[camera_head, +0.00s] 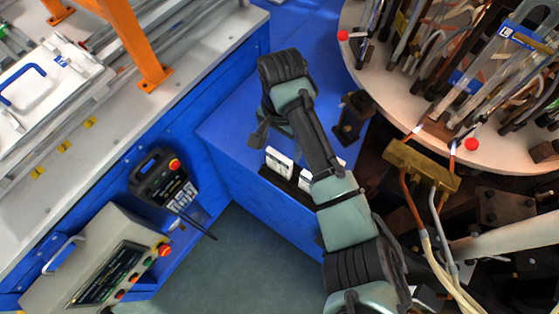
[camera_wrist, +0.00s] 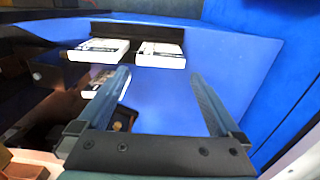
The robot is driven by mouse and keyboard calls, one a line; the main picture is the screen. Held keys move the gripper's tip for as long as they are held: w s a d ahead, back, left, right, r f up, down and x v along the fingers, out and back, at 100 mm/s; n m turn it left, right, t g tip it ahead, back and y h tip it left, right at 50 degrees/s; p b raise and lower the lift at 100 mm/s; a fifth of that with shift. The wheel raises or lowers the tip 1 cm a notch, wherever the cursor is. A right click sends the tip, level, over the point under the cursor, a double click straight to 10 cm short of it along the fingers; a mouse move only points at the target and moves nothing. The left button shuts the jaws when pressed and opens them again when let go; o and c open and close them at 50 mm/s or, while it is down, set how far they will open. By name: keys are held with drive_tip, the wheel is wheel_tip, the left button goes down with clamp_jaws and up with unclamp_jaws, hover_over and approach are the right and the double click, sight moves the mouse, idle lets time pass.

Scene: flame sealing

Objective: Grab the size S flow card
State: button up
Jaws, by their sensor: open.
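White cards with dark print stand in a dark holder (camera_head: 286,181) on the blue surface. One card (camera_head: 279,162) shows left of my arm in the head view, with another (camera_head: 305,181) partly behind the arm. In the wrist view, two cards lie side by side ahead, a left card (camera_wrist: 98,50) and a right card (camera_wrist: 160,55). A third white printed piece (camera_wrist: 97,84) is partly behind the left finger. The size letters are too small to read. My gripper (camera_wrist: 161,78) is open and empty, its fingers apart from the cards. It also shows in the head view (camera_head: 257,137).
A dark block-like fixture (camera_head: 352,117) stands right of my arm. A round white table (camera_head: 400,92) with glass tubes and red balls is at the right, beside a brass burner block (camera_head: 422,166). A teach pendant (camera_head: 165,180) hangs at the left.

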sight(279, 156)
drive_tip(key=shift+s+a+f+p, duration=0.1)
drive_tip(key=shift+f+p, duration=0.1)
drive_tip(key=shift+f, duration=1.3)
drive_tip(key=shift+s+a+f+p, duration=0.1)
drive_tip(key=shift+f+p, duration=0.1)
drive_tip(key=shift+f, duration=1.3)
drive_tip(key=c, duration=1)
